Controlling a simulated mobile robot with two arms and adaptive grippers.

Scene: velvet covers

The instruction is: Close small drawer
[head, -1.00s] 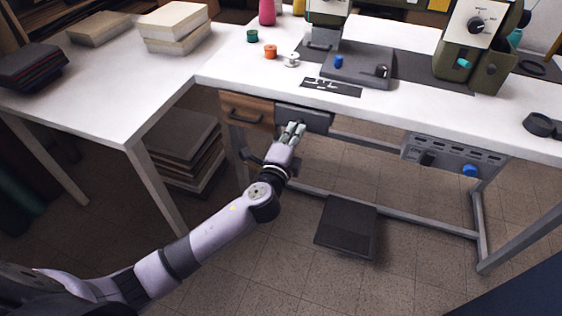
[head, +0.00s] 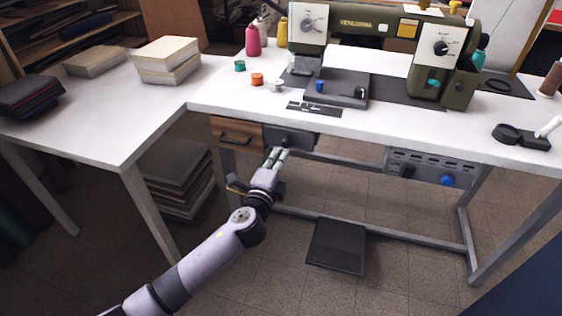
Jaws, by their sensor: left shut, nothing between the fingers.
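Two small units hang side by side under the sewing table's front edge. One is a drawer with a brown wooden front (head: 222,130) and a dark handle. The other is a grey box-like unit (head: 297,139) just to its right. I cannot tell how far either one stands out. My left gripper (head: 278,154) is shut and empty, with its fingertips at the lower left of the grey unit's front. Whether they touch it is unclear. My right gripper is not in view.
The white sewing table (head: 400,128) carries a green sewing machine (head: 360,28), spools and tools. A grey control box (head: 430,168) hangs under its right side. A black pedal (head: 337,246) lies on the floor. A side table (head: 95,125) with fabric stacks stands at left.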

